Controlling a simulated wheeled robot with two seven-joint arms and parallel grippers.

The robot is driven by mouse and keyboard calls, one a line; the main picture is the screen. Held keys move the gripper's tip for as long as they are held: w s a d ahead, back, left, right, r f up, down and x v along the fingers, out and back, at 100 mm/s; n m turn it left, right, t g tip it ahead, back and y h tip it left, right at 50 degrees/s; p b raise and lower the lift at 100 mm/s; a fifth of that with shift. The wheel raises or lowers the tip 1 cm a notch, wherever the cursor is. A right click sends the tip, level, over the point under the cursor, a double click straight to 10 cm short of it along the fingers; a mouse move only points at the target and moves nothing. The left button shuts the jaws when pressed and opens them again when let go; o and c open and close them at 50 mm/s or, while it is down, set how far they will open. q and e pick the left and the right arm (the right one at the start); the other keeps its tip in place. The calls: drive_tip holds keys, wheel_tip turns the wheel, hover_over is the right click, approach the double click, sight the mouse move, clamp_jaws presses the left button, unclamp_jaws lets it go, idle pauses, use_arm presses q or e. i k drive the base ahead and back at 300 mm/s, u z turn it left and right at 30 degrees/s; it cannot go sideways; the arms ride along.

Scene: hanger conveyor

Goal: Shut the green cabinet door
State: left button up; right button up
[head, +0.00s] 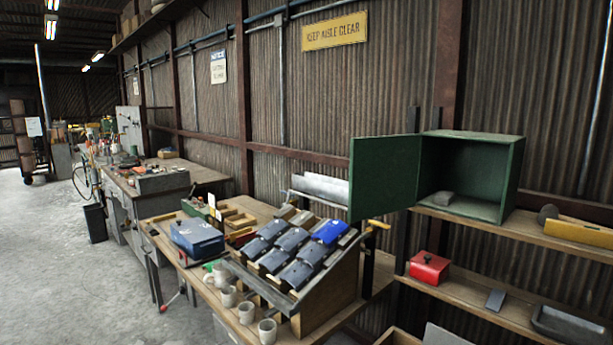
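The green cabinet (482,170) stands on the upper wooden shelf at the right of the head view. Its green door (385,176) is swung wide open to the left, so the inside shows. A small grey object (443,199) lies inside on the cabinet floor. No handle can be made out clearly on the door. Neither of my grippers is in the head view.
Below and left of the door, a workbench holds a sloped rack (325,285) of blue items, a blue box (197,238) and several cups. A red box (429,268) sits on the lower shelf. A yellow item (582,229) lies right of the cabinet. Open floor (60,290) is at left.

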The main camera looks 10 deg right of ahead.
sight(383, 170)
drive_tip(key=u, duration=1.1)
drive_tip(key=i, duration=3.35)
drive_tip(key=z, duration=4.05)
drive_tip(key=i, duration=0.5)
